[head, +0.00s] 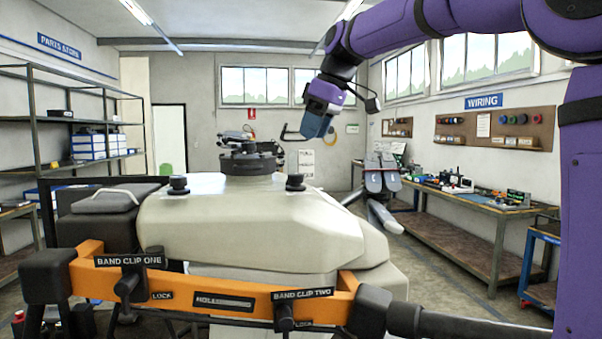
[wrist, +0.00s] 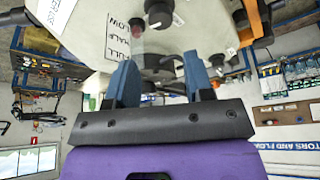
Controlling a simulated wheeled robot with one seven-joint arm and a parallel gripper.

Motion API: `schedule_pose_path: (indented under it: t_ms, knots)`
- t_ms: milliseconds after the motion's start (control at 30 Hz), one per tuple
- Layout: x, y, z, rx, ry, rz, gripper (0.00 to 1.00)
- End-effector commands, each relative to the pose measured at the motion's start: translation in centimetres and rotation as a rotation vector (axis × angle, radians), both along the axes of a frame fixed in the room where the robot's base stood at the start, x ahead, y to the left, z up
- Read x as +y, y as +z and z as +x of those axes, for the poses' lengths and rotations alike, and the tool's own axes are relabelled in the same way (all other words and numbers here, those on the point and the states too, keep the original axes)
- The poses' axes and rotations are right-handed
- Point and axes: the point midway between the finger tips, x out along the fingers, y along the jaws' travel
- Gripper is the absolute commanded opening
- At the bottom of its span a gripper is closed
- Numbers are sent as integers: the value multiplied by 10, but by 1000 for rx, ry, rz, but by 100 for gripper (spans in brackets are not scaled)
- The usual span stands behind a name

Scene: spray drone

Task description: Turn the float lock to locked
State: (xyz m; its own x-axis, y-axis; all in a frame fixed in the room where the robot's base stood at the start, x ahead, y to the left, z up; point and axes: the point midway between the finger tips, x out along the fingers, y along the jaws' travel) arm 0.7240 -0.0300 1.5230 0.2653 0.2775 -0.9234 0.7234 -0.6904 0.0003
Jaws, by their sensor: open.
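My gripper (head: 318,118) is raised above and behind the far right part of the cream tank (head: 250,225) of the drone. In the wrist view its two blue fingers (wrist: 160,82) are apart, with nothing held between them. Dark round fittings on the drone body show beyond and between the fingers, including a black knob (wrist: 158,13) near a small red part. A white label (wrist: 122,38) reading FULL, HALF, LOW is on the tank beside them. I cannot tell which fitting is the float lock, nor its setting.
An orange bar (head: 215,290) with BAND CLIP ONE and BAND CLIP TWO tags crosses in front of the tank. A black cap (head: 248,160) and smaller black knobs stand on top. A wiring bench (head: 470,200) is at right, shelves (head: 75,130) at left.

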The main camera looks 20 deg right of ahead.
Motion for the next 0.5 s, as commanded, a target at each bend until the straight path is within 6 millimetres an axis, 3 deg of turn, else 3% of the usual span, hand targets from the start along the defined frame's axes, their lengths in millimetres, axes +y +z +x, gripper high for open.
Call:
schedule_pose_path:
  t_ms: [500]
  knots:
    - [22, -75, 20, 4, -1, 0, 48]
